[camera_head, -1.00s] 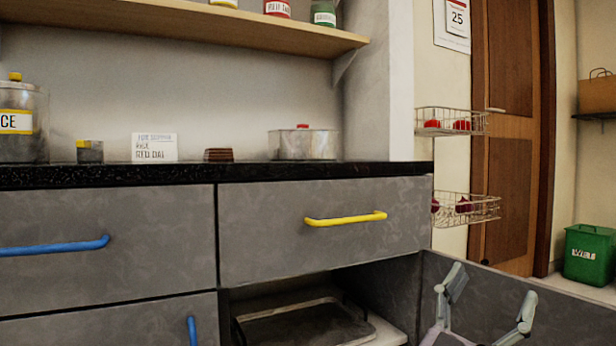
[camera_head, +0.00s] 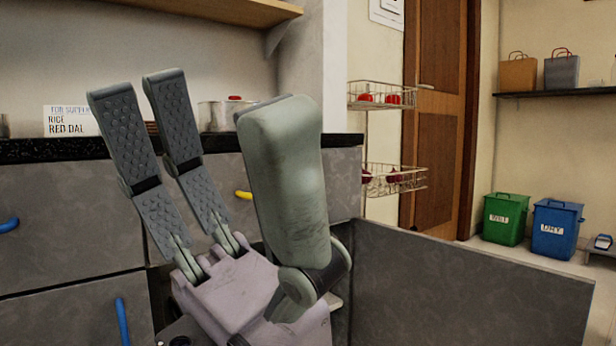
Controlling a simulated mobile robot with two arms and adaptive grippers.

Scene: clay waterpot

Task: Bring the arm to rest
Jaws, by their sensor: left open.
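My left gripper (camera_head: 207,103) is large and close in the head view, its fingers pointing up. Two textured dark grey fingers stand on the left and a thicker grey-green finger stands apart on the right. Nothing shows between them, so it is open and empty. It is in front of the grey drawer unit (camera_head: 60,215) and hides most of the yellow handle (camera_head: 243,195). My right gripper is not in view.
An open grey cabinet panel (camera_head: 460,290) stretches across the lower right. Wire baskets (camera_head: 395,181) hang beside the wooden door (camera_head: 437,130). A green bin (camera_head: 505,219) and a blue bin (camera_head: 556,230) stand at right. The black counter (camera_head: 50,149) carries a card (camera_head: 70,121).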

